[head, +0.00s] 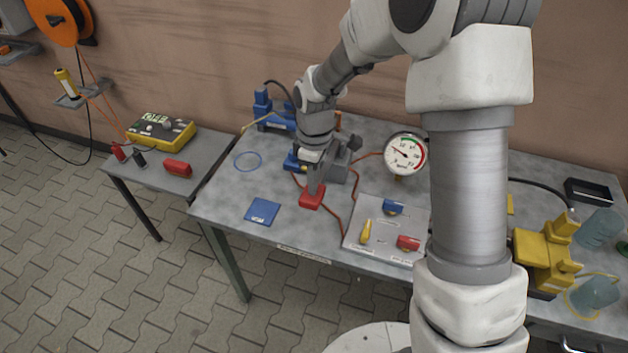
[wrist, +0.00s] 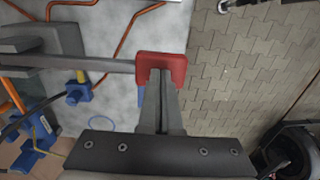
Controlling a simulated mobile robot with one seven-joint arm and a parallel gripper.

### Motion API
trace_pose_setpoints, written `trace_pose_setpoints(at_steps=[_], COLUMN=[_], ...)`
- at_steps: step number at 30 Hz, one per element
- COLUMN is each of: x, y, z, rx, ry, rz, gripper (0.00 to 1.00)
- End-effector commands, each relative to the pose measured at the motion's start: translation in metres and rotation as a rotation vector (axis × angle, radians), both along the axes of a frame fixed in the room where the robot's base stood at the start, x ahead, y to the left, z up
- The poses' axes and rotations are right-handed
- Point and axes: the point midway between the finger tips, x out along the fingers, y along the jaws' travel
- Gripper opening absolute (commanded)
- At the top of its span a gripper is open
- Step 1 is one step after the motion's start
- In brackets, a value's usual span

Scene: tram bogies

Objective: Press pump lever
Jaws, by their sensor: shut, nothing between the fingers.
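The pump lever is a grey bar with a red end pad (head: 311,198), reaching from a grey pump block (head: 337,165) toward the front edge of the table. In the wrist view the red pad (wrist: 176,60) is at the upper middle, and the grey lever bar (wrist: 100,64) runs left from it. My gripper (head: 315,188) points down over the red pad with its fingers shut and empty. In the wrist view the fingertips (wrist: 160,74) overlap the pad. They look close to or on its top; I cannot tell whether they touch.
A pressure gauge (head: 405,154) and a panel (head: 352,237) with coloured handles are to the right. A yellow unit (head: 545,254) stands far right. Blue fittings (head: 274,112) are behind. A blue pad (head: 262,211) lies flat to the left. Copper pipes run around the pump block.

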Motion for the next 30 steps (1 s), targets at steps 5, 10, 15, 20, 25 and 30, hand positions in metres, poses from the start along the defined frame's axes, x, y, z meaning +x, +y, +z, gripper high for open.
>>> trace_pose_setpoints(at_steps=[5,10,15,20,25,30], x=[-0.005,-0.007,-0.008,-0.007,-0.007,-0.006], y=[0.002,0.003,0.003,0.002,0.002,0.002], z=[-0.028,-0.049,-0.066,-0.078,-0.087,-0.093], rx=[-0.029,-0.059,-0.087,-0.103,-0.103,-0.103], ry=[-0.079,-0.164,-0.24,-0.283,-0.279,-0.279], rz=[0.004,0.004,0.004,-0.001,-0.001,-0.001], gripper=[0.0,0.0,0.0,0.0,0.0,0.0])
